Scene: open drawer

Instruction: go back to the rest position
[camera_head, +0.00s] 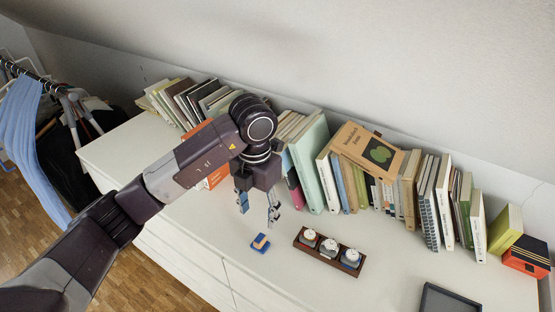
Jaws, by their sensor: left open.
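My left gripper (258,206) hangs over the white dresser (398,277), fingers pointing down. Its two fingers are apart with nothing between them. My left arm comes in from the lower left. A small blue and tan block (260,243) lies on the dresser top just below the gripper, apart from it. My right gripper is not in view.
A row of books (314,162) lines the wall, close behind the gripper. A wooden tray (312,251) with three small round items sits right of the gripper. A dark tray (447,299) lies at the lower right. Clothes (30,135) hang at left.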

